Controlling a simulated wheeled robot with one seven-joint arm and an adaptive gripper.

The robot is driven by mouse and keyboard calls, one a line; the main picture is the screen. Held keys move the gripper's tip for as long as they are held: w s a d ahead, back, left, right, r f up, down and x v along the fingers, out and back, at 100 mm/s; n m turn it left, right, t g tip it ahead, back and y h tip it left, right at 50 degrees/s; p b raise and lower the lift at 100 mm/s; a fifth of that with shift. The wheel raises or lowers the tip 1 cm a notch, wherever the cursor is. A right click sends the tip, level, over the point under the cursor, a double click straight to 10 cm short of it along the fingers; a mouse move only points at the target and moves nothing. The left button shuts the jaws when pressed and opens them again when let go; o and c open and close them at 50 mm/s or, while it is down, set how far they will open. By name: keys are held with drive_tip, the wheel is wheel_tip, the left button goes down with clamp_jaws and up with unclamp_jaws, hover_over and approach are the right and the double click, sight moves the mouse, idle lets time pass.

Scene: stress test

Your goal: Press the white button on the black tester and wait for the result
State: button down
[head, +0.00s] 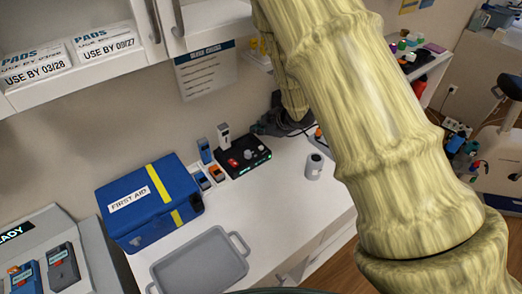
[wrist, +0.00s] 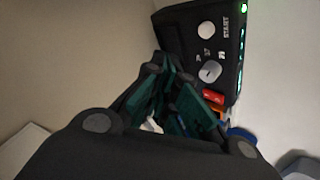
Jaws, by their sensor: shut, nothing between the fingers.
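The black tester (head: 258,160) stands on the white counter in the head view. In the wrist view the tester (wrist: 178,28) fills the top right, with a round white button (wrist: 206,30) beside the word START. A white knob (wrist: 210,71) with markings sits below it. A green light (wrist: 243,8) glows at the tester's edge. My gripper (wrist: 170,68) is shut and empty, its tips by the tester's left edge in the wrist view, apart from the button in the picture. In the head view my gripper (head: 272,126) is a dark shape behind the tester, partly hidden by my arm.
A blue first aid box (head: 150,203) and a grey tray (head: 200,262) are left of and in front of the tester. Small blue and orange devices (head: 205,151) stand beside it. A grey cylinder (head: 314,166) stands to its right. Bare counter lies in front.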

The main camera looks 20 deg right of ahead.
sight(259, 148)
drive_tip(key=shift+s+f+b, duration=0.6)
drive_tip(key=shift+f+b, duration=0.05)
drive_tip(key=shift+f, duration=0.2)
drive_tip(key=f, duration=0.1)
drive_tip(key=w+f, duration=0.1)
drive_tip(key=f+b, duration=0.1)
drive_tip(key=shift+w+a, duration=0.1)
drive_tip(key=shift+w, duration=0.15)
drive_tip(key=shift+s+r, duration=0.25)
drive_tip(key=shift+s, duration=0.2)
drive_tip(key=shift+w+f, duration=0.2)
drive_tip(key=shift+w, duration=0.05)
drive_tip(key=shift+s+r, duration=0.1)
drive_tip(key=shift+s, duration=0.05)
drive_tip(key=shift+f, duration=0.2)
drive_tip(key=shift+f, duration=0.25)
